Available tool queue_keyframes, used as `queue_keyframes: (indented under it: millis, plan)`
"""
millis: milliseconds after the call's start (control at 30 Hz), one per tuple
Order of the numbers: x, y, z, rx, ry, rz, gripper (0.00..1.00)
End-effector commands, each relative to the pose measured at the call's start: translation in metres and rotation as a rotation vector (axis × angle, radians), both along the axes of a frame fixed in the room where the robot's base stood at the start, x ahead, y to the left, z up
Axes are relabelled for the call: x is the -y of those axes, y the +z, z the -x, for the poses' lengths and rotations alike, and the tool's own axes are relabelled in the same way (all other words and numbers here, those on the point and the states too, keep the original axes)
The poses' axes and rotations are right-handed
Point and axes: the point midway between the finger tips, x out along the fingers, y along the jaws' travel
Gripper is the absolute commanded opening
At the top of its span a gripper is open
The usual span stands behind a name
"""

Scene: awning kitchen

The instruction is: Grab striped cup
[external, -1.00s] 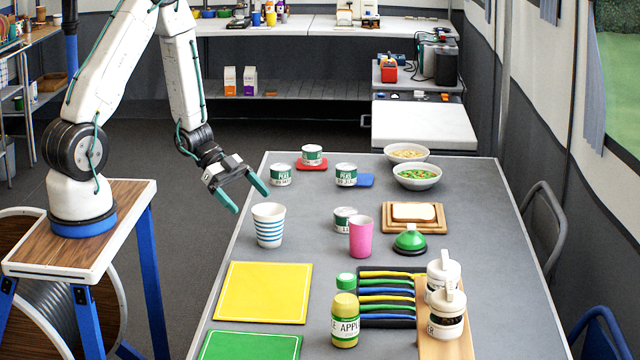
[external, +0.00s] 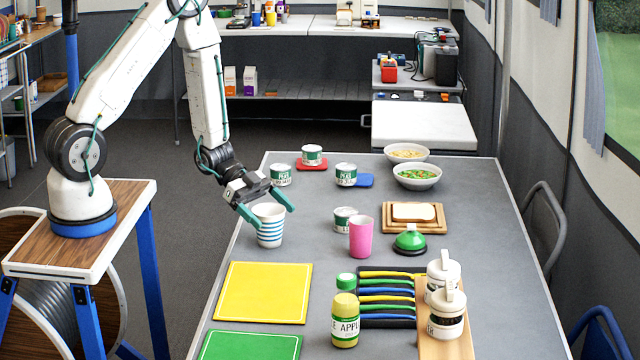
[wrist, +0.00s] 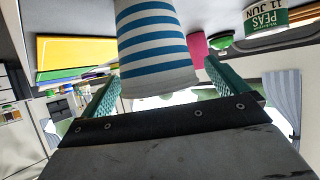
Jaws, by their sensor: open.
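The striped cup (external: 270,228), white with blue bands, stands upright near the left edge of the grey table. My gripper (external: 268,217) is open at the cup, with one teal finger on its left and the other beyond its right side near the rim. In the wrist view the cup (wrist: 156,50) fills the space between the two teal fingers (wrist: 160,85), with a gap on the right side. Whether the left finger touches the cup I cannot tell.
A pink cup (external: 362,237) and a can (external: 344,219) stand to the right. Two more cans, (external: 281,175) and (external: 346,174), stand behind. A yellow board (external: 264,292) lies in front.

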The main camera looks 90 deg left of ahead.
Motion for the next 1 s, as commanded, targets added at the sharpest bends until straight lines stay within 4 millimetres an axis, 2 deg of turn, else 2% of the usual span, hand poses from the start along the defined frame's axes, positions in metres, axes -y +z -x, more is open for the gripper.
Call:
queue_keyframes:
  millis: [33,67,200,233,667,867,1000]
  plan:
    - [0.000,0.000,0.000,0.000,0.000,0.000,0.99]
    - [0.000,0.000,0.000,0.000,0.000,0.000,0.93]
    - [0.000,0.000,0.000,0.000,0.000,0.000,0.54]
    - [0.000,0.000,0.000,0.000,0.000,0.000,0.52]
    - [0.000,0.003,0.000,0.000,0.000,-0.001,0.51]
    - [0.000,0.022,0.000,0.004,-0.002,-0.003,0.51]
    - [-0.001,0.048,0.000,0.005,-0.002,-0.005,0.51]
